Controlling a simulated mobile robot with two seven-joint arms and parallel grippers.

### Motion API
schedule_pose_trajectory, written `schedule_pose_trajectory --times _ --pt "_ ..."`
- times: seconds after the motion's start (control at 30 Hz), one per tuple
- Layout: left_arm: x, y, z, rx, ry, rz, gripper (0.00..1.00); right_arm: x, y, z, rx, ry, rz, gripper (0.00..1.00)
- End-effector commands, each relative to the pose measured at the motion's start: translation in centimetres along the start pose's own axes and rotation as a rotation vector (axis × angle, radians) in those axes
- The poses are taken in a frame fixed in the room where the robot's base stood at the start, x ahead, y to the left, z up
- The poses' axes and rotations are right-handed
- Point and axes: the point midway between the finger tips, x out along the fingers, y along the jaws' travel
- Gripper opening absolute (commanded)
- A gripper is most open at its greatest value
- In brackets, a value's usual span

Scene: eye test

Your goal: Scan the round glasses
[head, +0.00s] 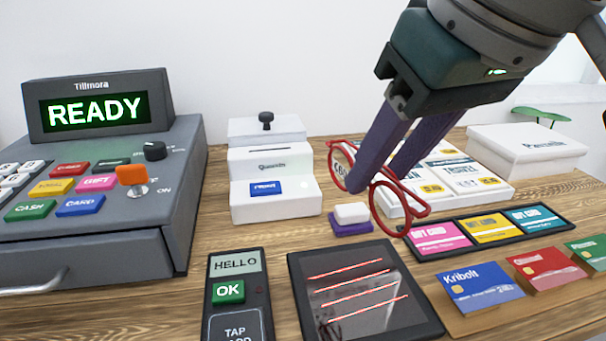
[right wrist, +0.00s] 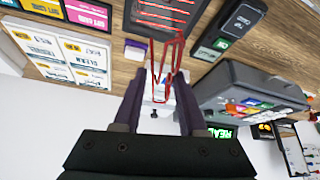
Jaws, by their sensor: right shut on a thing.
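The round glasses (head: 383,205) have a red frame and hang tilted in the air above the counter, left of the gift cards. My right gripper (head: 365,185) is shut on the glasses. In the right wrist view the red glasses (right wrist: 172,62) stick out past the fingertips of the right gripper (right wrist: 162,84). The scanner (head: 372,330) is a dark flat plate with red lines, lying on the counter in front of and below the glasses. It also shows in the right wrist view (right wrist: 134,22). My left gripper is not in view.
A grey cash register (head: 120,215) reading READY stands at the left. A card terminal (head: 238,263) reading HELLO lies left of the scanner. Gift cards in a dark tray (head: 490,233), a blue card (head: 480,286) and a white box (head: 527,150) are at the right.

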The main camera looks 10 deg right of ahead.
Motion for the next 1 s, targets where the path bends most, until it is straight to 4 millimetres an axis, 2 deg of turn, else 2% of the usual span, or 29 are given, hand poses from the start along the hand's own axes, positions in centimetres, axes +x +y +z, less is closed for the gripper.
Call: schedule_pose_trajectory --times 0.03,0.1,0.37,0.7,1.0 --pt "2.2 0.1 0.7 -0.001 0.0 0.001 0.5 2.0 0.1 0.8 -0.001 0.0 -0.009 0.0" --pt "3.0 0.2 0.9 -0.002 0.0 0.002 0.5 2.6 0.2 0.9 -0.006 0.0 -0.019 0.0" --pt "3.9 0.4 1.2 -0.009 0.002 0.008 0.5 3.6 0.3 1.3 -0.013 -0.001 -0.029 0.0" --pt "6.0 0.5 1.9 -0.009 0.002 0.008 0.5 7.2 0.2 3.3 -0.012 -0.003 -0.028 0.0" --pt "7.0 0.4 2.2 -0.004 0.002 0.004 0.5 8.8 0.1 4.1 -0.013 0.0 -0.028 0.0"
